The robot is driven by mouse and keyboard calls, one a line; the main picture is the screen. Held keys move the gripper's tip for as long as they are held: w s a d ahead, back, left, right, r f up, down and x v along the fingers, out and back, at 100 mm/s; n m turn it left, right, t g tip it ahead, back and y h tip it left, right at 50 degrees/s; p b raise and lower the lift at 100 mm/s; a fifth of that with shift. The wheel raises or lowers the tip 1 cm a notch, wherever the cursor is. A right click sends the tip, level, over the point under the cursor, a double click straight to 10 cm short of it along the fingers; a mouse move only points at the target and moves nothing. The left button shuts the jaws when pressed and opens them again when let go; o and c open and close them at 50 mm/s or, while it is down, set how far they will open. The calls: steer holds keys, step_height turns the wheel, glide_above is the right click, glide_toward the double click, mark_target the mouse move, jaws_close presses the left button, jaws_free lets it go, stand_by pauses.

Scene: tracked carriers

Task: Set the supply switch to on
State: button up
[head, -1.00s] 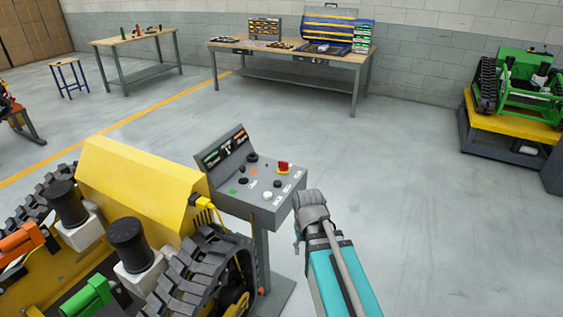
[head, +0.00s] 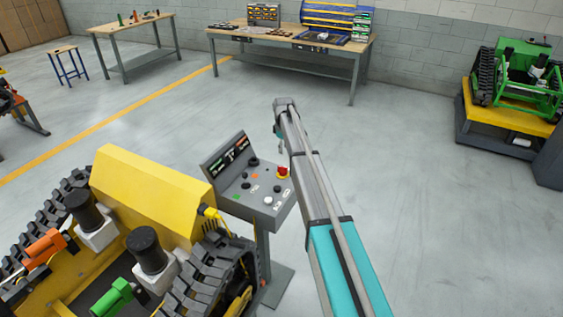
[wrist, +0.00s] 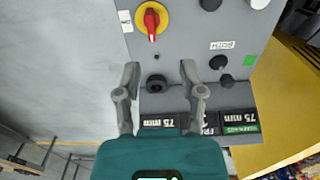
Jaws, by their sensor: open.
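A grey control panel (head: 240,196) on a post carries several knobs and buttons; its face (wrist: 185,50) also fills much of the wrist view. A red handle on a yellow disc (wrist: 152,21), probably the supply switch, is on it; it also shows at the panel's right in the head view (head: 283,173). No readable label confirms it. In the wrist view the handle points roughly up and down. My gripper (wrist: 160,69) is open and empty, its fingers either side of a black knob (wrist: 156,84), apart from the red handle. Contact with the panel cannot be told.
A yellow tracked carrier (head: 150,185) stands close at the panel's left, with a yellow plug and cable (head: 210,212) between. A green carrier (head: 525,75) sits on a stand at the right. Workbenches (head: 285,42) line the back; the floor right of my arm is clear.

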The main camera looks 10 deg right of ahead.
mark_target(283, 170)
steer(key=shift+w+r+n, duration=0.15)
steer(key=shift+w+r, duration=0.05)
steer(key=shift+w, duration=0.3)
steer(key=shift+w+r+n, duration=0.15)
steer(key=shift+w, duration=0.35)
steer(key=shift+f, duration=0.1)
step_height(283, 170, down, 14)
steer(key=b, duration=1.3)
steer(key=shift+r+b, duration=0.2)
steer(key=shift+b, duration=0.1)
jaws_close()
